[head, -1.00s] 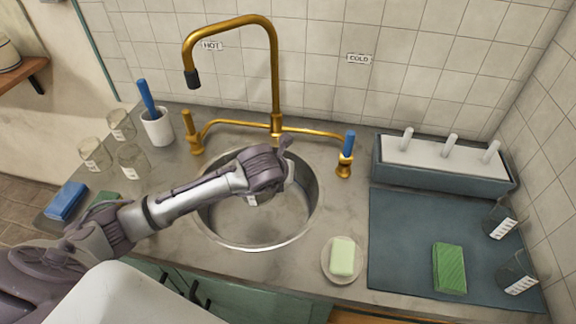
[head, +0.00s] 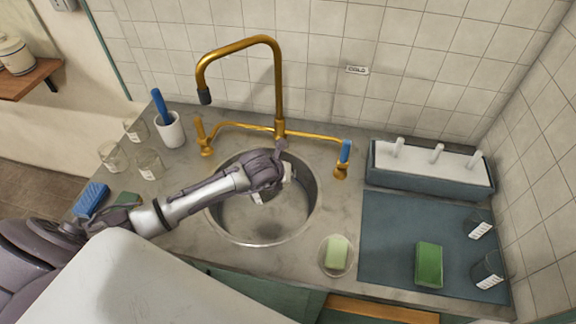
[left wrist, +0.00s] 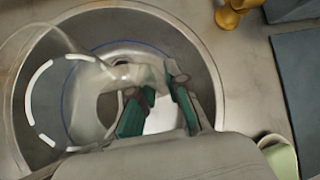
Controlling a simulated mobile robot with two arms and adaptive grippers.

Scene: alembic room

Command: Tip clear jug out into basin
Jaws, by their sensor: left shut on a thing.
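The round steel basin (head: 262,236) is set in the grey counter; it also fills much of the left wrist view (left wrist: 205,50). My left gripper (head: 277,180) is over the basin. In the left wrist view my left gripper (left wrist: 158,98) has its green-padded fingers shut on the clear jug (left wrist: 90,95). The see-through jug shows curved outlines and white marks to the left of the fingers, above the basin. In the head view my gripper hides most of it, and only pale patches show. I cannot tell its exact tilt or contents. My right gripper is not in view.
A gold tap (head: 278,85) arches behind the basin. Several glasses and a white cup (head: 170,130) with a blue-handled brush stand left. A soap dish (head: 336,270) is at the front right. A blue mat (head: 385,245) holds a green sponge (head: 429,265) and two dark glasses.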

